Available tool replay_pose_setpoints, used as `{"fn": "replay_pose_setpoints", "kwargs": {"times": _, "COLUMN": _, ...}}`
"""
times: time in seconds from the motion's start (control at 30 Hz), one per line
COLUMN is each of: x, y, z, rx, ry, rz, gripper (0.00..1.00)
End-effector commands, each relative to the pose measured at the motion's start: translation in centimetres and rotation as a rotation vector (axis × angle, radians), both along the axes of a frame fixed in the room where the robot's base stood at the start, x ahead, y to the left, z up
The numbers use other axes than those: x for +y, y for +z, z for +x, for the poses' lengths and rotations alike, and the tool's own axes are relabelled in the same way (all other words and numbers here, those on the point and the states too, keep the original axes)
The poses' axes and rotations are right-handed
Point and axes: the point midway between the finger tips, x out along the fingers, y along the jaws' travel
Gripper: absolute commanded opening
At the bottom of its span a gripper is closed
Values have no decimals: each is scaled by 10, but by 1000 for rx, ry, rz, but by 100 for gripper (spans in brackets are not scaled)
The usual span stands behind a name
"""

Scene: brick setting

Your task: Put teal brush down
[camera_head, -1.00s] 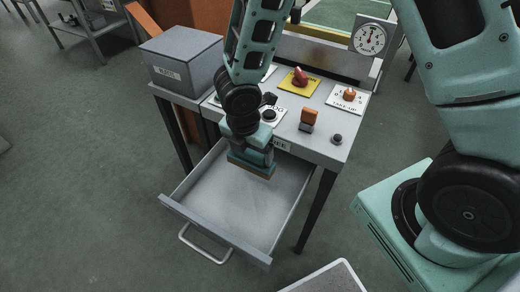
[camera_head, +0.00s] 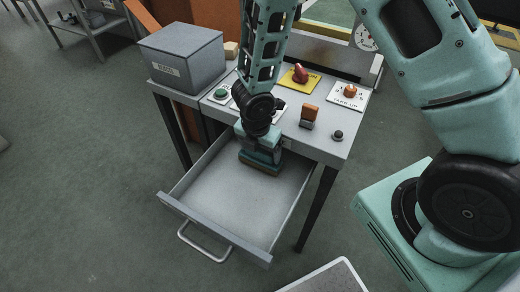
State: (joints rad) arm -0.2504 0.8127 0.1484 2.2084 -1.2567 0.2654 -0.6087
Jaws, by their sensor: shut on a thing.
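My gripper (camera_head: 262,143) points down at the back of the open drawer, close to the table's front edge. It is shut on the teal brush (camera_head: 259,158), whose brown bristle edge faces down. My gripper and wrist hide the brush's upper part. The brush is over the drawer's floor near the back; I cannot tell whether the bristles touch the floor. The grey drawer (camera_head: 225,205) is pulled out, and the rest of its floor is bare.
The grey table (camera_head: 318,143) carries a grey bin (camera_head: 182,62), a green button (camera_head: 221,94), a red knob (camera_head: 300,74) on a yellow plate, an orange-topped switch (camera_head: 309,115) and a black knob (camera_head: 337,135). The drawer handle (camera_head: 205,243) sticks out in front.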

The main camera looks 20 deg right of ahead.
Motion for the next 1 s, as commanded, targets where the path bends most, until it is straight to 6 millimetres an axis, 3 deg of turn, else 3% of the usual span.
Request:
{"fn": "replay_pose_setpoints", "kwargs": {"times": 0.6, "x": 0, "y": -12, "z": 0, "rx": 0, "ry": -1, "rz": 0, "gripper": 48}}
{"fn": "replay_pose_setpoints", "kwargs": {"times": 0.63, "x": 0, "y": -12, "z": 0, "rx": 0, "ry": -1, "rz": 0, "gripper": 88}}
{"fn": "replay_pose_setpoints", "kwargs": {"times": 0.67, "x": 0, "y": -12, "z": 0, "rx": 0, "ry": -1, "rz": 0, "gripper": 96}}
{"fn": "replay_pose_setpoints", "kwargs": {"times": 0.7, "x": 0, "y": -12, "z": 0, "rx": 0, "ry": -1, "rz": 0, "gripper": 100}}
{"fn": "replay_pose_setpoints", "kwargs": {"times": 1.0, "x": 0, "y": -7, "z": 0, "rx": 0, "ry": -1, "rz": 0, "gripper": 100}}
